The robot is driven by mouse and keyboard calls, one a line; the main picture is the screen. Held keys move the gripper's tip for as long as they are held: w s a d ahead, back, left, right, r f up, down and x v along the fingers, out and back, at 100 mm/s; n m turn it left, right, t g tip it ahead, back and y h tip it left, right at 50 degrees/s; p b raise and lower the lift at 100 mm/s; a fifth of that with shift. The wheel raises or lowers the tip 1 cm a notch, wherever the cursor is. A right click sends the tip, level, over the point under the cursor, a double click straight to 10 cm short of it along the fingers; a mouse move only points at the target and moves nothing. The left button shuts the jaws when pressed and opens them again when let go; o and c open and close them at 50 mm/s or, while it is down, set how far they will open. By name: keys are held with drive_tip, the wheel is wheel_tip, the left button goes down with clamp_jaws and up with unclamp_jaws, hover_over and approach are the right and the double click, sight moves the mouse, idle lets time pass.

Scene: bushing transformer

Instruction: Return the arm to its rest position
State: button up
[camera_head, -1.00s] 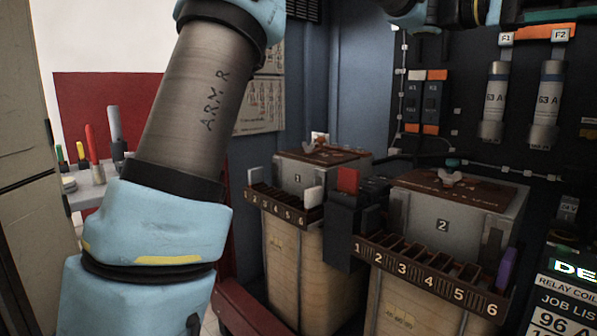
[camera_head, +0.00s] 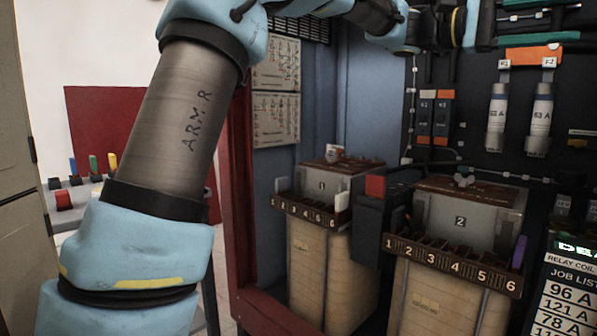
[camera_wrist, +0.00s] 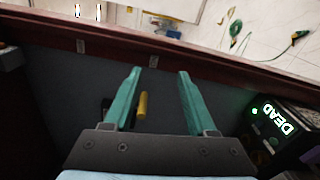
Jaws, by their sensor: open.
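My arm (camera_head: 180,115) crosses the left half of the head view, bends at the top and runs to the upper right. My gripper (camera_wrist: 160,73) is open in the wrist view, with two teal fingers spread apart and nothing between their tips. A yellow piece (camera_wrist: 142,105) shows beyond and between the fingers, against a dark surface.
Transformer 1 (camera_head: 318,187) and transformer 2 (camera_head: 460,207) stand below the wrist. Fuses (camera_head: 497,112) are mounted on the panel. A screen reading DEAD (camera_wrist: 283,122) is at the right. A red cabinet edge (camera_head: 240,190) is close behind my arm; a side table (camera_head: 80,200) stands left.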

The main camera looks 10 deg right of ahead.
drive_tip(key=w+a+f+n+t+y, duration=0.1)
drive_tip(key=w+a+f+n+t, duration=0.2)
drive_tip(key=w+a+f+t, duration=0.75)
drive_tip(key=w+a+f+n+y, duration=0.25)
drive_tip(key=w+f+n, duration=0.2)
drive_tip(key=f, duration=1.25)
drive_tip(key=w+a+f+t+y, duration=0.2)
drive_tip(key=a+f, duration=0.4)
drive_tip(key=a, duration=0.4)
drive_tip(key=w+a+f+t+y, duration=0.2)
drive_tip(key=a+f, duration=0.5)
drive_tip(key=a, duration=0.3)
drive_tip(key=s+a+f+t+y, duration=0.1)
drive_tip(key=s+a+f+y, duration=0.15)
drive_tip(key=a, duration=0.55)
drive_tip(key=s+a+f+y, duration=0.1)
drive_tip(key=s+a+f, duration=0.25)
drive_tip(key=a, duration=0.55)
wheel_tip(320, 180, up, 23)
drive_tip(key=p, duration=2.3)
drive_tip(key=shift+w+d+p, duration=0.15)
drive_tip(key=shift+w+p, duration=0.05)
drive_tip(key=shift+p, duration=0.1)
